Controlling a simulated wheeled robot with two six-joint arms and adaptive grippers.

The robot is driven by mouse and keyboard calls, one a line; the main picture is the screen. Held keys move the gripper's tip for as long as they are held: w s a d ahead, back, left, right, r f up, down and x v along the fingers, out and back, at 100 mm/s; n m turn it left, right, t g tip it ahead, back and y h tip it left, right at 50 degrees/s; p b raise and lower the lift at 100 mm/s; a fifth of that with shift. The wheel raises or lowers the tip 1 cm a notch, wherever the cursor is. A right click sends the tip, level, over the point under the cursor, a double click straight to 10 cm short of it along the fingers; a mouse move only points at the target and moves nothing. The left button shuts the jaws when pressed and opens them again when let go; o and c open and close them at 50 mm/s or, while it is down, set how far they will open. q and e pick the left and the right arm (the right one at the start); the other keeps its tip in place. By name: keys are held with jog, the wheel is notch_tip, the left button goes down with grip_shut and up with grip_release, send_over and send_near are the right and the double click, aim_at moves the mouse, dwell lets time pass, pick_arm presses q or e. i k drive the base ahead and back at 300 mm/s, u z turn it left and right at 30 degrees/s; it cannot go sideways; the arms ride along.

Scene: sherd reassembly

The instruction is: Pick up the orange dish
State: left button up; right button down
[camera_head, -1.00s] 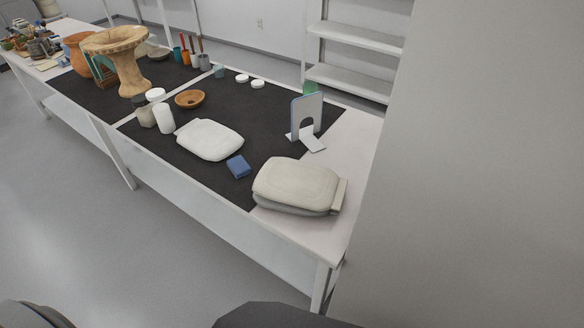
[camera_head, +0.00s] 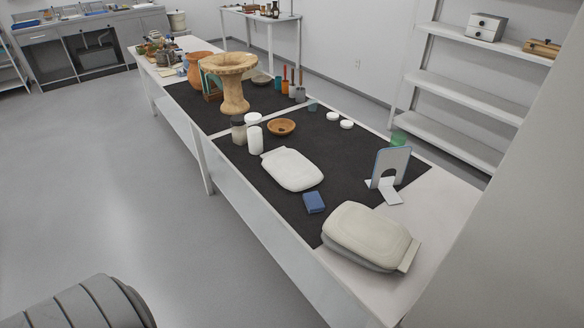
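A small round orange-brown dish (camera_head: 281,127) sits upright on the black mat in the middle of the long table. It looks empty. White containers stand just to its left, and a white flat bag lies in front of it. Neither of my grippers shows in the head view. A dark ribbed shape at the bottom left may be part of my own body.
On the long table (camera_head: 452,208) stand a tall tan vessel (camera_head: 233,84), white jar (camera_head: 255,139), white bag (camera_head: 292,169), blue block (camera_head: 314,202), grey-white bookend (camera_head: 389,167) and beige sack (camera_head: 368,236). A wall blocks the right. Grey floor (camera_head: 120,190) is open at left.

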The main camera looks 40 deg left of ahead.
aim_at(287, 126)
jog(key=u, duration=2.15)
jog(key=i, duration=1.5)
jog(key=z, duration=2.7)
